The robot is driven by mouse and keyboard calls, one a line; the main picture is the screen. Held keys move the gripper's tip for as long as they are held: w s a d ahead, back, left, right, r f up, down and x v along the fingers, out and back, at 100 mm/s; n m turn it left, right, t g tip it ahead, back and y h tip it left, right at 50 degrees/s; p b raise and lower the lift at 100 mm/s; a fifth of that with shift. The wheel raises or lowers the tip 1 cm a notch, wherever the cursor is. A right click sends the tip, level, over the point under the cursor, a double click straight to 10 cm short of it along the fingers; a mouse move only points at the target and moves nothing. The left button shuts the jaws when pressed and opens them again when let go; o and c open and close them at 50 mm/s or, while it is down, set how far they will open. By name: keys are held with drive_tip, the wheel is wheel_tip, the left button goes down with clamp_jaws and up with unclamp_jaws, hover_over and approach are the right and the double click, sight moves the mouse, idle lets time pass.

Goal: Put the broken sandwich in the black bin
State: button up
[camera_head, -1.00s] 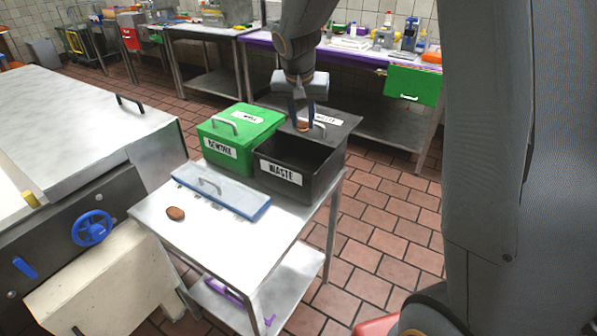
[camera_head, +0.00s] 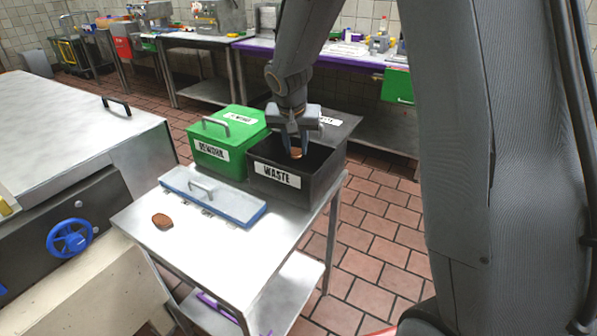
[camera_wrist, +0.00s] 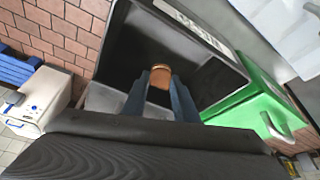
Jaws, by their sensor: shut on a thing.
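My gripper (camera_head: 296,148) is shut on a brown sandwich (camera_head: 296,153) at the opening of the black bin (camera_head: 312,192) labelled WASTE. The wrist view shows the sandwich (camera_wrist: 160,76) between the two fingertips (camera_wrist: 160,88), with the dark inside of the bin (camera_wrist: 135,50) behind it. I cannot tell from here whether the held sandwich is broken. A second brown sandwich piece (camera_head: 162,221) lies on the metal table at the left, apart from the bin.
A green REWORK bin (camera_head: 222,163) with a closed lid stands left of the black bin. A blue-edged tray with a handle (camera_head: 232,207) lies in front of both. The metal table (camera_head: 190,246) has bare room at its front. A blue handwheel (camera_head: 70,238) is on the machine at left.

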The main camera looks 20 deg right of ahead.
wheel_tip(320, 180, down, 10)
drive_tip(key=shift+r, duration=0.2)
drive_tip(key=w, duration=0.1)
drive_tip(key=w+d+p, duration=0.1)
drive_tip(key=w+p, duration=0.1)
drive_tip(key=shift+w+d+r, duration=0.1)
drive_tip(key=shift+w+d, duration=0.05)
drive_tip(key=shift+d, duration=0.15)
drive_tip(key=shift+w+f+p, duration=0.15)
drive_tip(key=shift+f+p, duration=0.15)
drive_tip(key=shift+p, duration=0.15)
drive_tip(key=shift+f, duration=0.4)
drive_tip(key=shift+f+b, duration=0.2)
drive_tip(key=shift+b, duration=0.1)
drive_tip(key=o, duration=1)
drive_tip(key=shift+r, duration=0.15)
drive_tip(key=shift+r+p, duration=0.2)
drive_tip(key=shift+p, duration=0.15)
drive_tip(key=b+v, duration=0.2)
drive_tip(key=v, duration=0.9)
drive_tip(key=shift+s+r, duration=0.25)
drive_tip(key=shift+r, duration=0.05)
